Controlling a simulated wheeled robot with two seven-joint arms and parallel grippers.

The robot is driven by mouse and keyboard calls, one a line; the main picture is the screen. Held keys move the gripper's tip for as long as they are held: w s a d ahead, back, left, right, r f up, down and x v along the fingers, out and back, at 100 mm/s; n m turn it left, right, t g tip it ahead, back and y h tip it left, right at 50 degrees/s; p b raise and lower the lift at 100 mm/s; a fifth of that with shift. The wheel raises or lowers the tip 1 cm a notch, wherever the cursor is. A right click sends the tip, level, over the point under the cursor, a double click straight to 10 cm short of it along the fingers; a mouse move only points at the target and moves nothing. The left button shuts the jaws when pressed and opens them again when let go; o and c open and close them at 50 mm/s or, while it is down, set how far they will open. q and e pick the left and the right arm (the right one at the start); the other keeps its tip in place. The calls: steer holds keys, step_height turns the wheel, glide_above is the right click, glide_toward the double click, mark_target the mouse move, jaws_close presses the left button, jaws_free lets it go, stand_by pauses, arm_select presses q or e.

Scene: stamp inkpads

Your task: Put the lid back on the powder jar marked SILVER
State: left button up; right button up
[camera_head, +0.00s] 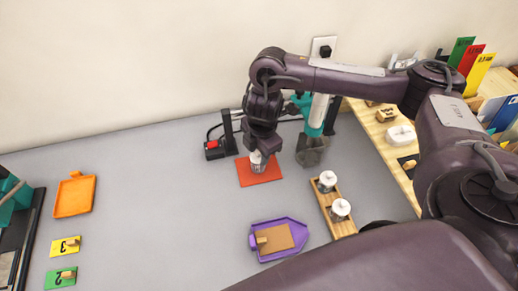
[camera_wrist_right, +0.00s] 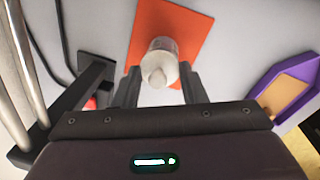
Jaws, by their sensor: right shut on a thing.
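A small whitish jar (camera_head: 258,164) stands at the orange-red mat (camera_head: 272,176), under my right gripper (camera_head: 261,152). In the right wrist view the jar (camera_wrist_right: 163,46) shows a pale knobbed lid (camera_wrist_right: 157,74) at its near end, between the fingers of my right gripper (camera_wrist_right: 158,82). The gripper is shut on the lid. I cannot tell whether the lid is fully seated, and no marking on the jar is readable. The mat also shows in the right wrist view (camera_wrist_right: 195,35). My left gripper is out of view.
Two knobbed jars (camera_head: 327,181) (camera_head: 340,209) stand on a wooden tray (camera_head: 345,226) to the right. A purple tray (camera_head: 262,255) lies in front. A black stand (camera_head: 228,135) is close left of my gripper, a grey cup (camera_head: 312,152) close right.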

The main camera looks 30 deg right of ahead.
stand_by(0.5)
steer(key=shift+p, duration=0.55)
stand_by(0.5)
steer(key=shift+f+p, duration=0.1)
steer(key=shift+p, duration=0.3)
stand_by(1.1)
steer(key=shift+c, duration=0.3)
steer(key=shift+c, duration=0.9)
steer(key=o, duration=1.1)
steer(key=shift+c, duration=0.2)
steer(key=shift+o, duration=0.4)
